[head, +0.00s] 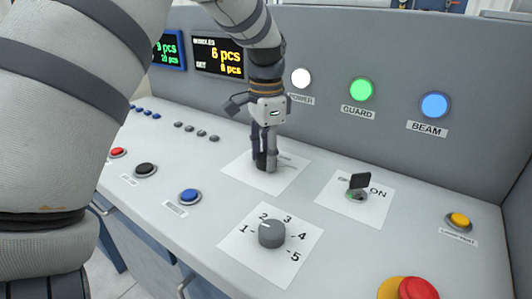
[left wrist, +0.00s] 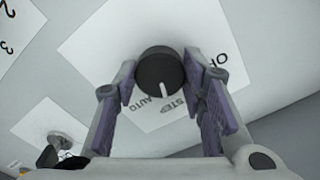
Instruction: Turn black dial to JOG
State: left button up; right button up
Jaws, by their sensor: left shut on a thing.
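The black dial (left wrist: 160,72) is a round knob on a white label card (left wrist: 100,45). In the left wrist view it sits between the two purple-padded fingers of my left gripper (left wrist: 158,62), which is shut on it. OFF shows at the right; the word JOG is not visible. In the head view my left gripper (head: 266,163) points down onto the panel and hides most of the dial. My right gripper is not in view.
A grey numbered dial (head: 271,233) stands in front, and a black key switch (head: 359,186) to the right. A red stop button (head: 416,289) is at the front right. Blue (head: 189,196) and black (head: 146,169) buttons lie left. The upright back panel carries lamps and displays.

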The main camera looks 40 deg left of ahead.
pick_arm(q)
jog(key=shift+r, duration=0.1)
jog(key=n, duration=0.3)
jog(key=shift+p, duration=0.3)
jog(key=shift+n, duration=2.2)
jog(key=o, duration=1.2)
jog(key=shift+c, duration=0.2)
